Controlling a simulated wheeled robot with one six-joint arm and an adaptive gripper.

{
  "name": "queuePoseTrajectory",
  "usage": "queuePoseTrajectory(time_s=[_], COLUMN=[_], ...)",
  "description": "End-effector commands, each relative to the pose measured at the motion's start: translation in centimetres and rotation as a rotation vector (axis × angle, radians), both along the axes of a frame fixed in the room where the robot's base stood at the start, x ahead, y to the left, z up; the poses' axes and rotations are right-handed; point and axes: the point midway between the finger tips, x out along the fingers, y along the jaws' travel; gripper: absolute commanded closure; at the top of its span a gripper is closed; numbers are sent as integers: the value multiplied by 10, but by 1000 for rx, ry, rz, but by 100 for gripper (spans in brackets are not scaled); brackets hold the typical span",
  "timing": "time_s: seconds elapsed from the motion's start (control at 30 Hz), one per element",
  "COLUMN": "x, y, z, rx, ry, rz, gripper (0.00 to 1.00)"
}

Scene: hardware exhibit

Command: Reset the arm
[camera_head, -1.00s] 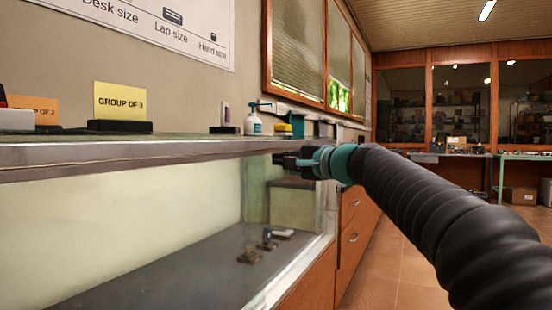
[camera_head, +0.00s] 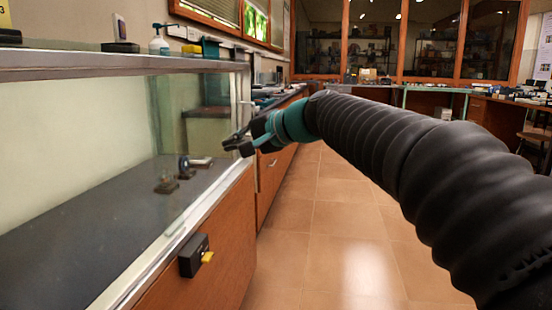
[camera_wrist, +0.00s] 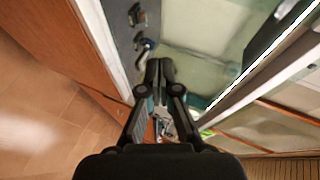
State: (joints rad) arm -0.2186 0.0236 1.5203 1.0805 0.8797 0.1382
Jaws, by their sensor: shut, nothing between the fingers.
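My arm stretches from the lower right of the head view to my gripper (camera_head: 236,143), a dark gripper on a teal wrist collar. The gripper is in front of the right end of the glass display case (camera_head: 120,62). In the wrist view my gripper (camera_wrist: 160,66) has its two fingers together, with nothing between them. Past the fingertips are the case's front edge and the dark floor inside it.
Small exhibits (camera_head: 178,172) lie inside the case. A black box with a yellow knob (camera_head: 195,256) sits on the wooden front below. Tiled floor (camera_head: 325,225) is clear to the right.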

Motion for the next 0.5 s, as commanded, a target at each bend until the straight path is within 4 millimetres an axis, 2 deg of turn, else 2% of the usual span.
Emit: queuePoseTrajectory(time_s=[0.03,0.1,0.2,0.3,0.5], x=[-12,-31,-65,-103,-186], y=[-12,-34,-70,-110,-189], z=[-24,-60,-102,-136,-186], rx=[-92,-233,-424,-605,-918], ry=[5,11,18,25,42], rz=[2,9,26,49,94], gripper=[100,100,100,100,100])
